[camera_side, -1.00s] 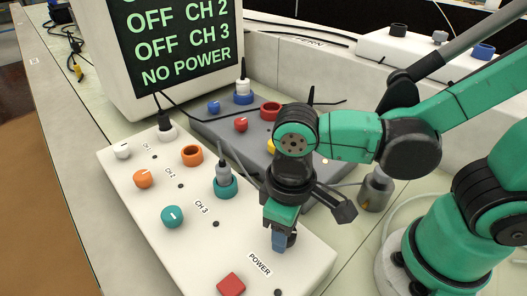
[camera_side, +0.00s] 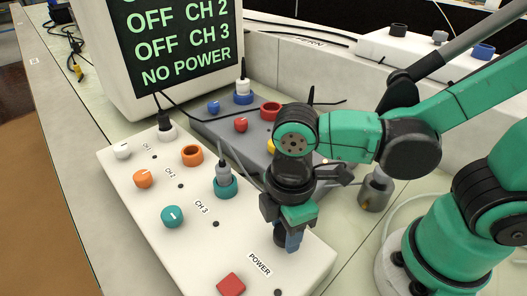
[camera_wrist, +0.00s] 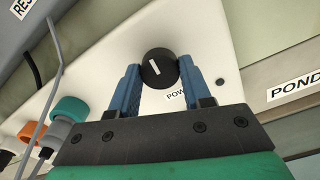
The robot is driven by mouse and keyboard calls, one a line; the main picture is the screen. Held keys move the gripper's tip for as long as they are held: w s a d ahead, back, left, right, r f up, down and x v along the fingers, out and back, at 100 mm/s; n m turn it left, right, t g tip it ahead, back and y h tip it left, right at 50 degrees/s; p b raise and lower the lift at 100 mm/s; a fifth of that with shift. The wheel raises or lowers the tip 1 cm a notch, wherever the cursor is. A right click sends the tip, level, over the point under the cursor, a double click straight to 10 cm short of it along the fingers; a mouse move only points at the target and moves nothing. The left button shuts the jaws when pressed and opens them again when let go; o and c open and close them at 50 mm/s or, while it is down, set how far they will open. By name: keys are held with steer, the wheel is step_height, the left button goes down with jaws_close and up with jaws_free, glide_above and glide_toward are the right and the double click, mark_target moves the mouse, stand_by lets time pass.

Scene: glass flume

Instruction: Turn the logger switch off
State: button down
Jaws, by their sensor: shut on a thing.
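A black round knob (camera_wrist: 159,68) with a white pointer line stands on the white box (camera_side: 150,195), beside the word POWER. In the wrist view the two blue fingers of my gripper (camera_wrist: 160,78) are on either side of it, closed on it. In the side view my gripper (camera_side: 291,242) points down at the near right part of the white box and hides the knob. The screen (camera_side: 180,45) reads OFF CH 2, OFF CH 3 and NO POWER; its top is cut off.
A red square button (camera_side: 231,285) is near the POWER label. Teal (camera_side: 172,216), orange (camera_side: 143,179) and white (camera_side: 123,151) knobs and plugged cables are farther left. A grey box (camera_side: 218,128) with coloured knobs stands behind.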

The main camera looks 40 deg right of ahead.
steer(key=shift+n, duration=0.6)
steer(key=shift+c, duration=1.9)
jaws_free()
steer(key=shift+r, duration=2.8)
steer(key=w+d+r+m+t, duration=0.1)
steer(key=w+d+m+t, duration=0.6)
steer(key=d+m, duration=0.5)
steer(key=m, duration=0.3)
steer(key=shift+w+d+r, duration=0.2)
steer(key=shift+w+d, duration=0.1)
steer(key=shift+w, duration=0.05)
